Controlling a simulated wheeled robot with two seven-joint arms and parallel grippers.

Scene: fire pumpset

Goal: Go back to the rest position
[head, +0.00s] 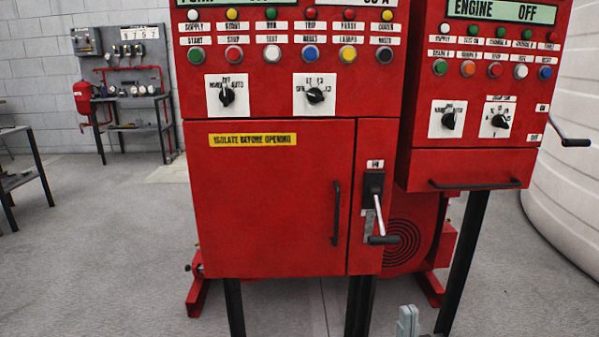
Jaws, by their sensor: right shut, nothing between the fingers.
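The tip of my right gripper (408,322) shows at the bottom edge, right of centre, as a small grey shape. It is shut and holds nothing. It is low in front of the red panels and appears apart from them; most of it is below the picture. My left gripper is not in view. The red pump cabinet (270,220) stands in the centre with its door closed. Its isolator handle (378,215) is on the right part of its front and points down.
A second red panel (470,165) labelled ENGINE OFF stands at the right, with a crank handle (570,141) jutting from its side. A white tank (575,210) is at the far right. Back left are a gauge bench (135,128) and a dark table (20,180). The grey floor (110,240) at left is clear.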

